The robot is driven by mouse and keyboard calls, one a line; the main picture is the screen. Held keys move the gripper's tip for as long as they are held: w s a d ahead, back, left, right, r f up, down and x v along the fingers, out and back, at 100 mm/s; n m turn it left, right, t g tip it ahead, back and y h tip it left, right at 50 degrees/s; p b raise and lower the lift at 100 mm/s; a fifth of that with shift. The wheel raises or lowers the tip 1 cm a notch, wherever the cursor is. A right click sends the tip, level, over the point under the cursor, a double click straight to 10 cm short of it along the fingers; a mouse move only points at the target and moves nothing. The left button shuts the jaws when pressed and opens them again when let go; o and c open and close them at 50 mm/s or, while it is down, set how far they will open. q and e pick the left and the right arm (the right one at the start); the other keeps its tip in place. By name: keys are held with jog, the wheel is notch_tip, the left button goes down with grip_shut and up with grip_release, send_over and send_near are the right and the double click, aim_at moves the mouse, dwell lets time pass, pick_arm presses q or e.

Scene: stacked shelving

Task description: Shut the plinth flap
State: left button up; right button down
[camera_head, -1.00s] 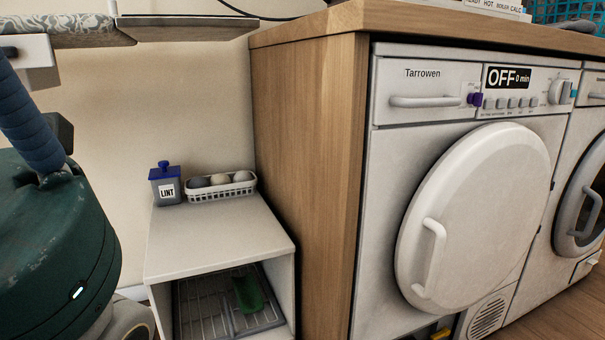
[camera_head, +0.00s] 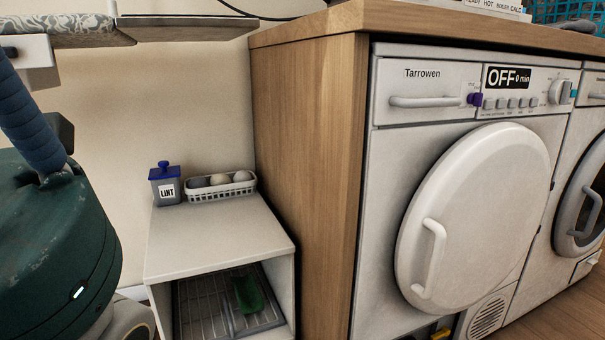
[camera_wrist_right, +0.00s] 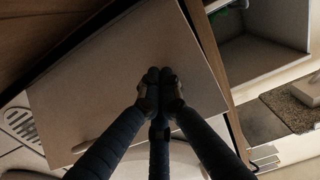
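In the right wrist view a broad, flat grey-beige panel (camera_wrist_right: 95,85), which looks like the plinth flap, fills the middle, beside the vent grille (camera_wrist_right: 20,125). My right gripper (camera_wrist_right: 157,78) has its dark fingers drawn together over this panel, with nothing seen between them. I cannot tell whether the tips touch it. In the head view the white Tarrowen dryer (camera_head: 385,200) stands at the right with its round door (camera_head: 475,215) closed. The flap's place low on the dryer is mostly cut off by the frame; a small yellow part (camera_head: 441,334) shows there. My left gripper is out of view.
Left of the wooden side panel (camera_head: 305,160) is a low white shelf unit (camera_head: 215,240) with a lint box (camera_head: 166,190) and a basket (camera_head: 220,187) of balls. A teal drum-shaped machine (camera_head: 55,250) stands at the left.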

jog(key=shift+w+a+r+p, duration=0.2)
jog(key=shift+w+r+p, duration=0.25)
jog(key=shift+r, duration=0.2)
jog(key=shift+w+a+r+p, duration=0.2)
jog(key=shift+w+r+p, duration=0.35)
jog(key=shift+r, duration=0.05)
jog(key=shift+w, duration=0.15)
